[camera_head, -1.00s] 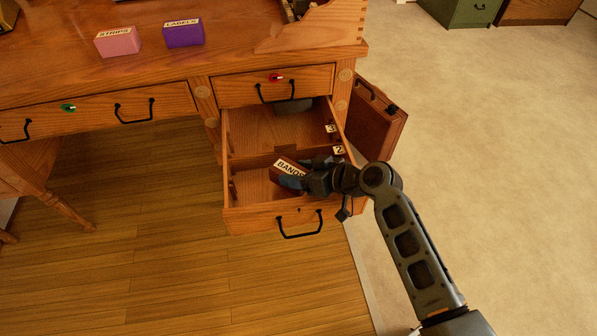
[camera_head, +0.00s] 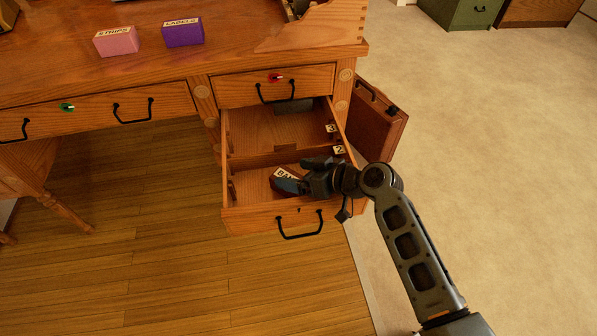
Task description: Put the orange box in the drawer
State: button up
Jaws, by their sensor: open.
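The box labelled "BANDS" (camera_head: 287,174), dark orange-brown where its side shows, sits tilted in the front compartment of the open drawer (camera_head: 255,218), the one by the "2" tag. My gripper (camera_head: 298,174) is open, with its fingers spread inside the drawer right beside the box. The gripper hides the box's right part and part of its label. I cannot tell whether a finger still touches the box.
The drawer's rear compartment, by the "3" tag (camera_head: 331,128), holds a grey object (camera_head: 294,107) at its back. A pink box (camera_head: 117,41) and a purple box (camera_head: 183,32) stand on the desktop.

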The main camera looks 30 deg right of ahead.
jog(key=shift+s+a+f+g, duration=0.1)
jog(key=shift+s+f+g, duration=0.25)
jog(key=shift+f, duration=0.3)
jog(key=shift+r+p, duration=0.25)
jog(key=shift+p, duration=0.15)
jog(key=p+v, duration=0.1)
jog(key=v, duration=1.1)
jog(key=shift+w+r+p, duration=0.1)
jog(key=shift+r+p, duration=0.3)
jog(key=shift+r, duration=0.05)
jog(key=shift+c, duration=0.2)
